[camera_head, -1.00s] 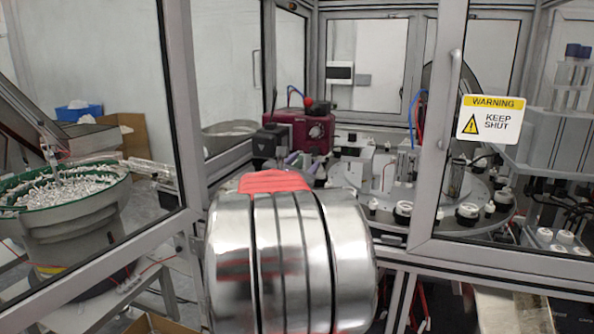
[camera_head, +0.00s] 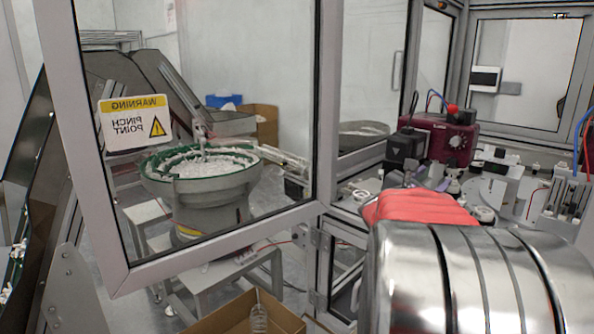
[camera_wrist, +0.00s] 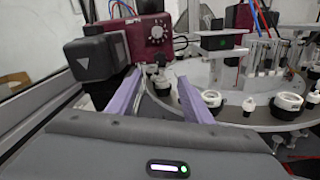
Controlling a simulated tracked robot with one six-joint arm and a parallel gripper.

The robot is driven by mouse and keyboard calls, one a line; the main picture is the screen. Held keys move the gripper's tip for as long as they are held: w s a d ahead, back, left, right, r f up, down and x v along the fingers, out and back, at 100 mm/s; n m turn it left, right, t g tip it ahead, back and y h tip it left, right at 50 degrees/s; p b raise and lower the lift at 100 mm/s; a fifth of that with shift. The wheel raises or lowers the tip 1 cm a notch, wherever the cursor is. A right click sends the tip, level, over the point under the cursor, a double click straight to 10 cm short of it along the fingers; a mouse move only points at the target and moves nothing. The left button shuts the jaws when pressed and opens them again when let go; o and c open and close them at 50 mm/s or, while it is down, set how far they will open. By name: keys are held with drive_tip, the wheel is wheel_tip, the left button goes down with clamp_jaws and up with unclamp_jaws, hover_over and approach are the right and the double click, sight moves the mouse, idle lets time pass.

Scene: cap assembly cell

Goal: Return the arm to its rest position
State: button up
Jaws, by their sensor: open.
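My gripper (camera_wrist: 158,85) is open in the wrist view, its two purple fingers apart with nothing held between them. Beyond the fingers are a dark red machine with a dial (camera_wrist: 152,38) and a round plate carrying several white and black ring parts. In the head view, my silver arm with a red section fills the lower right and hides most of the gripper. The same dark red machine (camera_head: 455,142) shows just beyond the arm. The gripper reaches into the framed cell.
A glazed door (camera_head: 205,130) with a pinch point sticker (camera_head: 134,123) stands at left centre. Behind it is a green-rimmed feeder bowl (camera_head: 200,168) full of white parts. An open cardboard box (camera_head: 225,318) with a clear bottle (camera_head: 258,319) is at the bottom. Frame posts border my arm.

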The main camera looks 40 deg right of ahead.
drive_tip(key=a+m, duration=0.2)
drive_tip(key=a, duration=0.1)
drive_tip(key=a+f+m+y, duration=0.1)
drive_tip(key=a, duration=0.3)
drive_tip(key=a+m+y, duration=0.1)
drive_tip(key=a+m, duration=0.1)
drive_tip(key=a, duration=0.2)
drive_tip(key=shift+w+a+f+m, duration=0.25)
drive_tip(key=shift+w+m, duration=0.05)
drive_tip(key=shift+w, duration=0.05)
drive_tip(key=s+a+f+m+t+y, duration=0.1)
drive_tip(key=a+f+m+y, duration=0.2)
drive_tip(key=a, duration=1.2)
drive_tip(key=s+a+f+m+t+y, duration=0.1)
drive_tip(key=a+f+m+y, duration=0.3)
drive_tip(key=a, duration=1.1)
drive_tip(key=s+a+f+m+y, duration=0.2)
drive_tip(key=a+f+m+y, duration=0.2)
drive_tip(key=a+f+y, duration=0.4)
drive_tip(key=a+f, duration=0.2)
drive_tip(key=a, duration=0.5)
drive_tip(key=shift+s+f+t+y, duration=0.2)
drive_tip(key=shift+s+t+y, duration=0.15)
drive_tip(key=shift+t+y, duration=0.05)
